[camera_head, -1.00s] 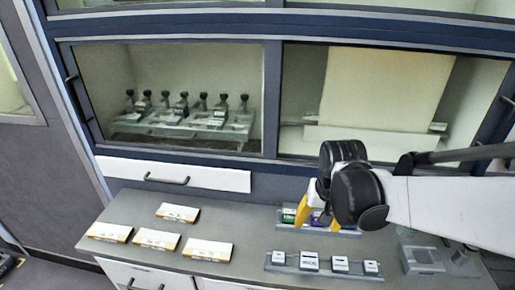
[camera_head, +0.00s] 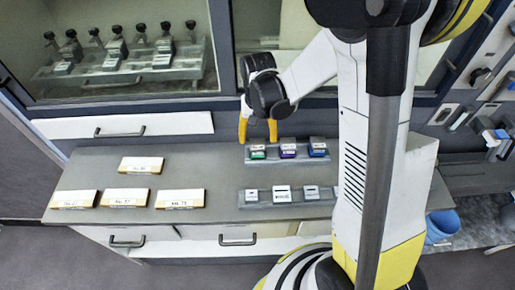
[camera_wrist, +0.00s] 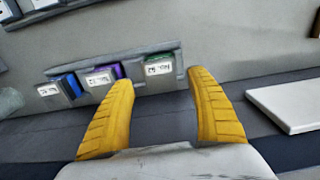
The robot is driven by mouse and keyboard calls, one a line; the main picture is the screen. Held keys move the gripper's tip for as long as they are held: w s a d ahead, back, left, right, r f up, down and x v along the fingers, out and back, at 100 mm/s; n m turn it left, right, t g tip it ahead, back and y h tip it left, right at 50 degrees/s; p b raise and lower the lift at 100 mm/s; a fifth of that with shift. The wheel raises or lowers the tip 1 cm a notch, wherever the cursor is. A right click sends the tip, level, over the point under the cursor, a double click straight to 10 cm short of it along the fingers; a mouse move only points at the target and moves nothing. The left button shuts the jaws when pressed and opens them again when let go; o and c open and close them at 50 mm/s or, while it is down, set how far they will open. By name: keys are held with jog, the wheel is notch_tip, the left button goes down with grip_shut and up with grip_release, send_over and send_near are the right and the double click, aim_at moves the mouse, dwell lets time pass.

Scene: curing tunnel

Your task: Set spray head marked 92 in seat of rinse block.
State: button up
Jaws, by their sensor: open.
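My gripper (camera_head: 258,138) has yellow fingers, open and empty, pointing down by the green-marked block in the head view. In the wrist view the green-marked block (camera_wrist: 158,66) shows in the gap between the fingertips, its label seeming to read 92, though blurred. Purple-marked (camera_wrist: 103,76) and blue-marked (camera_wrist: 66,88) blocks sit left of it on the same grey rack (camera_wrist: 148,87). The head view also shows the green-marked block (camera_head: 257,153), left in its row. I cannot tell contact. I cannot tell which fixture is the rinse block.
A front grey rail (camera_head: 265,202) carries several small white-labelled blocks. Several label cards, one at the back (camera_head: 141,165), lie on the bench's left. Behind glass stands a fixture with several black knobs (camera_head: 115,30). A blue bin (camera_head: 441,227) is at right. The bench between cards and racks is clear.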

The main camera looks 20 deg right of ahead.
aim_at(258, 144)
notch_tip(258, 144, down, 4)
jog(key=b, duration=0.3)
jog(key=shift+f, duration=0.1)
jog(key=c, duration=1.3)
notch_tip(258, 144, up, 6)
jog(key=p, duration=0.4)
